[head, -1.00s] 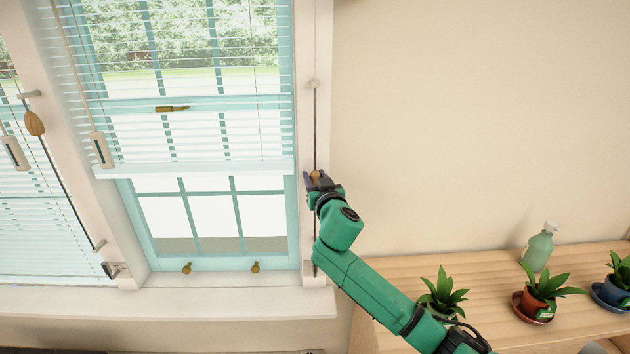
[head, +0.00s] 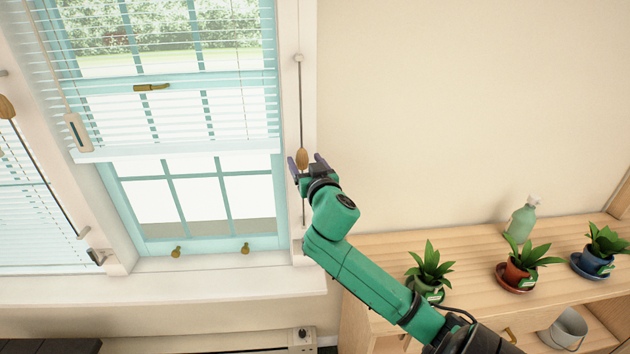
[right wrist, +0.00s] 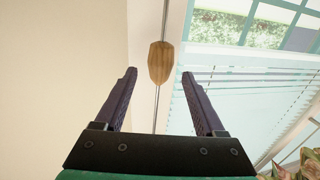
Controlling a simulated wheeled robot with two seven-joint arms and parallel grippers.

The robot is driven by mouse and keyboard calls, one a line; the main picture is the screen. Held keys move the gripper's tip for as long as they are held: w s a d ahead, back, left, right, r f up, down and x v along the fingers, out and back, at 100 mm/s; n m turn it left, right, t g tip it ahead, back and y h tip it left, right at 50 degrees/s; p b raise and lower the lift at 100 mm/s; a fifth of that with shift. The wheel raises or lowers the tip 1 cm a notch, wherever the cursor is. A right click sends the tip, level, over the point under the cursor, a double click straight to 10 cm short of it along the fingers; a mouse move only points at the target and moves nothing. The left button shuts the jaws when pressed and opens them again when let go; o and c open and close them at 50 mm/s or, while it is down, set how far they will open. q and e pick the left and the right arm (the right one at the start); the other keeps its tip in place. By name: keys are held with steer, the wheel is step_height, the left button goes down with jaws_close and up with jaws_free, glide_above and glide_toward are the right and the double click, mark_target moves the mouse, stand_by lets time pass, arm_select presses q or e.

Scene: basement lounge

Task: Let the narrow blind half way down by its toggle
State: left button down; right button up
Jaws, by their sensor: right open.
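The narrow blind (head: 180,115) hangs over the upper part of the window, its bottom rail level above uncovered lower panes. A wooden toggle (head: 302,158) hangs on a dark upright cord on the white frame to the right of the window. My right gripper (head: 306,162) is at the toggle, fingers open and pointing up. In the right wrist view the toggle (right wrist: 160,62) lies between and just beyond the spread fingertips (right wrist: 158,72), with visible space on both sides. My left gripper is not in view.
Another wooden toggle (head: 6,106) hangs at the left beside a second blind (head: 35,225). A pale pull (head: 77,132) hangs before the narrow blind. A wooden shelf (head: 380,262) at right holds potted plants and a spray bottle (head: 521,222). The wall above it is bare.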

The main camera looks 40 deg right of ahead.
steer(key=b+v, duration=0.2)
steer(key=v, duration=0.8)
steer(key=shift+s+a, duration=0.2)
steer(key=shift+s, duration=0.15)
